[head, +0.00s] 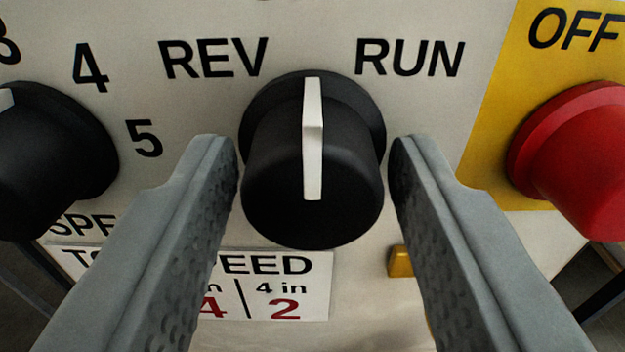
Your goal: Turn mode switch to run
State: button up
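The mode switch (345,205) is a round black knob with a raised white pointer, in the middle of the head view. The pointer stands straight up, between the printed labels REV (213,58) on the left and RUN (410,58) on the right. My gripper (315,158) is open, with one grey finger on each side of the knob. The fingertips are very close to the knob's sides; a thin gap seems to show at the right finger, and I cannot tell whether the left one touches.
A red button (580,160) on a yellow plate (515,105) marked OFF stands out at the right. Another black knob (50,150) beside the numbers 4 and 5 is at the left. A speed label (290,265) and a small yellow piece (400,261) sit below.

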jog(key=c, duration=0.6)
jog(key=shift+m, duration=0.3)
jog(key=m, duration=0.4)
jog(key=shift+m, duration=2.2)
jog(key=o, duration=1)
